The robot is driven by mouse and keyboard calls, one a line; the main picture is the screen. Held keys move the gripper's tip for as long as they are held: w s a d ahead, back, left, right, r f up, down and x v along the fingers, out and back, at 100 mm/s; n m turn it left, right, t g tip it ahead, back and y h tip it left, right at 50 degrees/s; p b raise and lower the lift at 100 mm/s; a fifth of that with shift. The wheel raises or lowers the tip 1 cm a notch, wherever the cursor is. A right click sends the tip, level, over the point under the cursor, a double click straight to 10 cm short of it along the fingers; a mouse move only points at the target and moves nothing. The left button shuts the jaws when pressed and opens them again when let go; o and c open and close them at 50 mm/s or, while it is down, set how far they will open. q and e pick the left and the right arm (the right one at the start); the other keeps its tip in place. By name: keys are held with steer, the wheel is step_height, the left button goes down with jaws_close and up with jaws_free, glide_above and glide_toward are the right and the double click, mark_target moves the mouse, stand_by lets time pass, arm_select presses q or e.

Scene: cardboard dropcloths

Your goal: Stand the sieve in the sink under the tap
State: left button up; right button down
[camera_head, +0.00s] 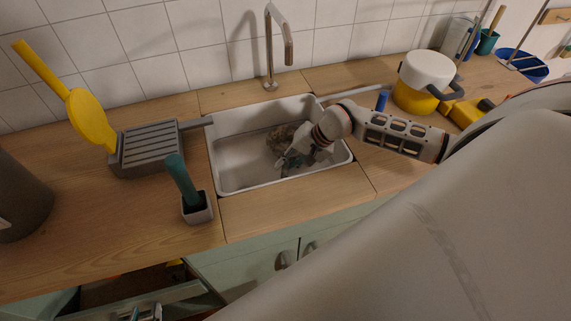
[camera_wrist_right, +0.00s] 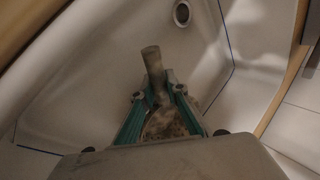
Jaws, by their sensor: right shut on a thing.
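The white sink (camera_head: 226,180) is set in the wooden worktop, and it fills much of the right wrist view (camera_wrist_right: 80,85). The metal tap (camera_head: 270,45) rises behind its back edge. My right gripper (camera_head: 290,163) reaches down into the basin, below and right of the tap. It is shut on the brownish sieve (camera_head: 280,136). In the right wrist view the sieve's handle (camera_wrist_right: 152,62) sticks out between the fingers, with the speckled bowl (camera_wrist_right: 165,124) partly hidden behind them. I cannot tell whether the sieve touches the sink floor. My left gripper (camera_head: 148,312) is at the bottom left edge, low, partly cut off.
A grey slotted rack (camera_head: 150,150) with a yellow paddle-shaped thing (camera_head: 88,115) stands left of the sink. A green-handled brush in a holder (camera_head: 196,208) is near the front left. A white and yellow pot (camera_head: 415,98) stands right. A drain hole (camera_wrist_right: 182,13) shows in the basin.

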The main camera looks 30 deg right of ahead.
steer(key=c, duration=2)
jaws_free()
steer(key=shift+f, duration=0.1)
steer(key=shift+r, duration=0.25)
steer(key=b+v, duration=0.1)
steer(key=v, duration=1)
steer(key=shift+s+d+r+b, duration=0.15)
steer(key=shift+d+r+b, duration=0.05)
steer(key=shift+r+b, duration=0.15)
